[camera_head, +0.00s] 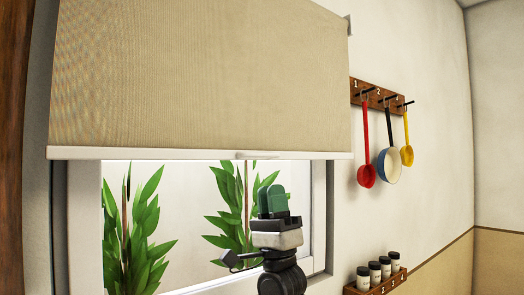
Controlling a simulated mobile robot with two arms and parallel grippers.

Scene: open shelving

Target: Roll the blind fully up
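The beige blind (200,75) hangs over the upper part of the window, with a white bottom bar (120,153) and a small pull tab (257,154) near the bar's middle. The window's lower part is uncovered. My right gripper (271,200) points up in front of the glass, below the bottom bar and slightly right of the tab. Its green fingers look together, with nothing visible between them. It looks apart from the blind. The blind's top is out of the frame. My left gripper is not in view.
Right of the window, a wooden hook rack (376,95) holds a red ladle (366,174), a blue-and-white pan (389,165) and a yellow ladle (407,154). Below, a small rack (378,286) holds several jars. Green plants (135,235) show through the glass.

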